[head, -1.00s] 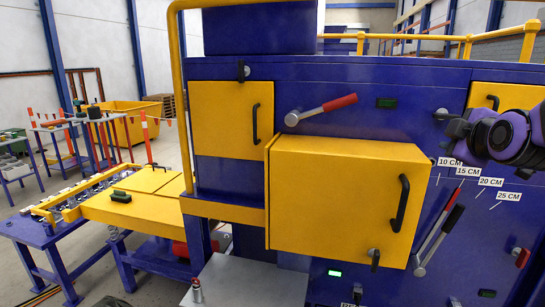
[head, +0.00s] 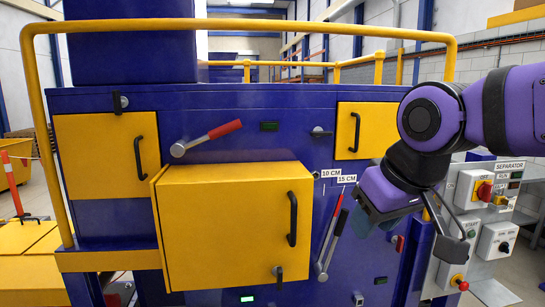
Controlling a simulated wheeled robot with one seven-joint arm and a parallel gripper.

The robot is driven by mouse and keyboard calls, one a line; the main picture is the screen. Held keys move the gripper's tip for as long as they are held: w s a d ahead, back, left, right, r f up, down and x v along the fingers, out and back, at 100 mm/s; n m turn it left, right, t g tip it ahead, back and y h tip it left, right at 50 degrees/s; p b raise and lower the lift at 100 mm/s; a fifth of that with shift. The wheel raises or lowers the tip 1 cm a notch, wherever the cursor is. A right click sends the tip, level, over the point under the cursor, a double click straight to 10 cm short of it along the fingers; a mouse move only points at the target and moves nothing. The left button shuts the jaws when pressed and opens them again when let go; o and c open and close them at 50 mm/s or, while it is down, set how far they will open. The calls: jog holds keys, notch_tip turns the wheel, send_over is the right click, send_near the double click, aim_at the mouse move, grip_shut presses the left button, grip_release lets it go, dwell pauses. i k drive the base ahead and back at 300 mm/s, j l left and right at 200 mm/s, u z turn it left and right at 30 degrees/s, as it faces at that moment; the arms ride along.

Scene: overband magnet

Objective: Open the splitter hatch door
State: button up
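Three yellow doors show on the blue machine; I cannot tell by label which is the splitter hatch door. The large boxy yellow door (head: 235,225) at the centre stands out from the panel, with a black handle (head: 293,218) at its right and a latch (head: 278,275) below. A smaller yellow door (head: 95,160) is at upper left, with a black handle and a latch above. Another yellow door (head: 372,128) is at upper right, its handle at its left edge and a latch beside it. My gripper (head: 385,205) hangs right of the large door, apart from its handle; its fingers are unclear.
A grey separator control panel (head: 480,220) is at right behind my arm. A yellow rail (head: 240,24) frames the machine.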

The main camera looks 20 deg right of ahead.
aim_at(364, 129)
jog(key=z, duration=0.95)
